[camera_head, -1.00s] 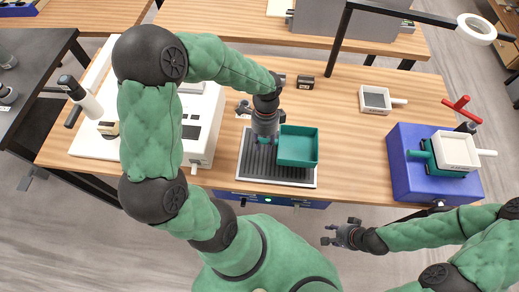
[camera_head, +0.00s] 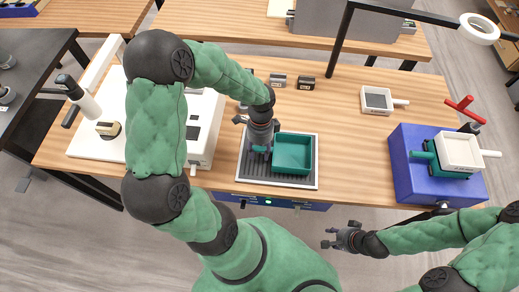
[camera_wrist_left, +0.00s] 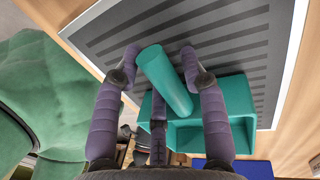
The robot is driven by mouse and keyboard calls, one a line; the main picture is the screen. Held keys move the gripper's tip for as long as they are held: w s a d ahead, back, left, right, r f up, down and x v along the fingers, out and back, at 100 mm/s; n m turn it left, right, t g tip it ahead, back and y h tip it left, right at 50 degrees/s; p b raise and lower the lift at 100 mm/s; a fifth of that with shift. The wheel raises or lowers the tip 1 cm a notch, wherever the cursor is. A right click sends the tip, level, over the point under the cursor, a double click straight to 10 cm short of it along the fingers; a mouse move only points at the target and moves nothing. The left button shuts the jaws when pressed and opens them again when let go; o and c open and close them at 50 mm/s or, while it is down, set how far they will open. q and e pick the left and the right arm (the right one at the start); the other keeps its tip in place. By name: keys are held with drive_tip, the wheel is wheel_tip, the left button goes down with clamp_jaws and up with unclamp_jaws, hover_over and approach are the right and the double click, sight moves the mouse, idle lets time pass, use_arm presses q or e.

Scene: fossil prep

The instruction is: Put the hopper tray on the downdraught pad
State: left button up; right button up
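The teal hopper tray (camera_head: 292,153), a square open box with a round handle, lies on the right part of the downdraught pad (camera_head: 243,173). The pad is dark and slatted with a pale frame. It appears to rest flat there. My left gripper (camera_head: 260,147) is at the handle, on the tray's left side. In the left wrist view the fingers (camera_wrist_left: 163,75) are spread around the teal handle (camera_wrist_left: 165,80), with gaps showing beside it. The tray's box (camera_wrist_left: 240,110) shows behind the right finger. My right gripper (camera_head: 332,238) is open and empty, beyond the table's front edge.
A blue box (camera_head: 407,178) at the right carries a white tray (camera_head: 458,150) on a teal piece. A small white-framed tray (camera_head: 377,100) lies at the back right. A white machine (camera_head: 205,128) stands left of the pad. Small dark blocks (camera_head: 306,83) sit behind it.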

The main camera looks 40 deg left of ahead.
use_arm(q)
drive_tip(key=shift+r, duration=0.1)
drive_tip(key=p+v, duration=0.2)
drive_tip(key=v, duration=1)
drive_tip(key=shift+p, duration=0.4)
